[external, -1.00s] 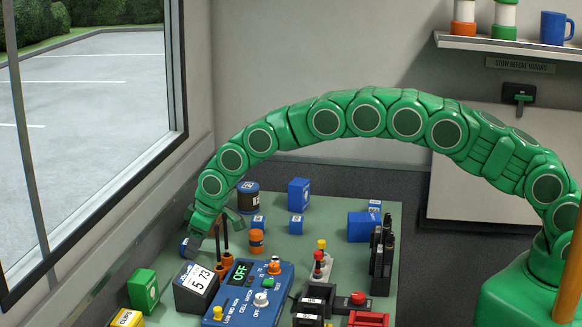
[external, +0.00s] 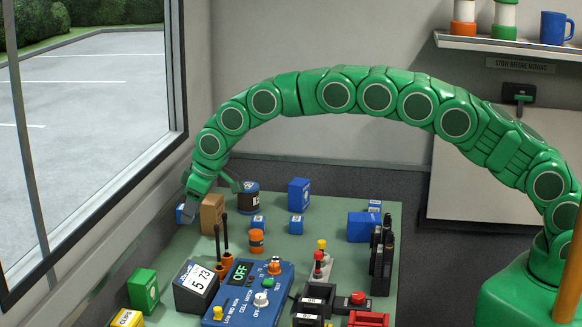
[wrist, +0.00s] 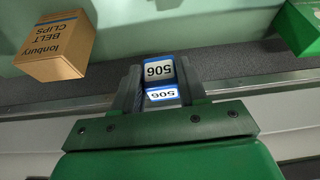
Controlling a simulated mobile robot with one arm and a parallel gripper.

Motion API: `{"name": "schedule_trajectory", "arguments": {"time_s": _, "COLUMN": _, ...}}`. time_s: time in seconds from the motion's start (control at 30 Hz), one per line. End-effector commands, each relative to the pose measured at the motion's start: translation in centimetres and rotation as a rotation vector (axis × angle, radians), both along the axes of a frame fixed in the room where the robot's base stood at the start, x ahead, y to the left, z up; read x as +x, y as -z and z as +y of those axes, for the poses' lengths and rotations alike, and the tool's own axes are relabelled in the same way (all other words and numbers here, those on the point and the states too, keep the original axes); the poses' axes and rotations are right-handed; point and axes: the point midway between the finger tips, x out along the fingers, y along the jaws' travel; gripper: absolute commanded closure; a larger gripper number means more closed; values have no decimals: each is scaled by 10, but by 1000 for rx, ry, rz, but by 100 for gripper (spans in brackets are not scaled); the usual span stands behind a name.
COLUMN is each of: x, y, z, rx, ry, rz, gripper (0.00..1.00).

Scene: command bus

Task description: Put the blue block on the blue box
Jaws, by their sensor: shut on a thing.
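My gripper (external: 188,208) is at the left edge of the green table, raised near the window side. It is shut on a small blue block (external: 181,214). In the wrist view the block (wrist: 158,70) sits between the two fingers (wrist: 159,88) and shows white labels reading 506. In the external view the fingers hide part of it. An upright blue box (external: 299,195) stands at the back middle of the table. Another, wider blue box (external: 362,228) is farther right. I cannot tell which is the task's box. Both are well to the right of my gripper.
A brown belt clips box (external: 212,214) stands just right of my gripper, with a dark jar (external: 249,197) beyond. Two thin black antennas (external: 225,235) stand in front. A green box (external: 143,290) is nearer.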

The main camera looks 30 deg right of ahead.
Motion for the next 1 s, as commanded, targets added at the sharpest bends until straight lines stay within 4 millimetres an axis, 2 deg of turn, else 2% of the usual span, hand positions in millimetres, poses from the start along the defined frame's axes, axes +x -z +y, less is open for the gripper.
{"name": "schedule_trajectory", "arguments": {"time_s": 0.17, "x": 1, "y": -12, "z": 1, "rx": 2, "ry": 0, "rz": -2, "gripper": 88}}
{"name": "schedule_trajectory", "arguments": {"time_s": 0.6, "x": 0, "y": -78, "z": 0, "rx": 2, "ry": 0, "rz": -1, "gripper": 88}}
{"name": "schedule_trajectory", "arguments": {"time_s": 0.9, "x": 0, "y": -98, "z": 0, "rx": 0, "ry": 0, "rz": 0, "gripper": 88}}
{"name": "schedule_trajectory", "arguments": {"time_s": 1.0, "x": -2, "y": -98, "z": -1, "rx": -1, "ry": 9, "rz": 1, "gripper": 88}}
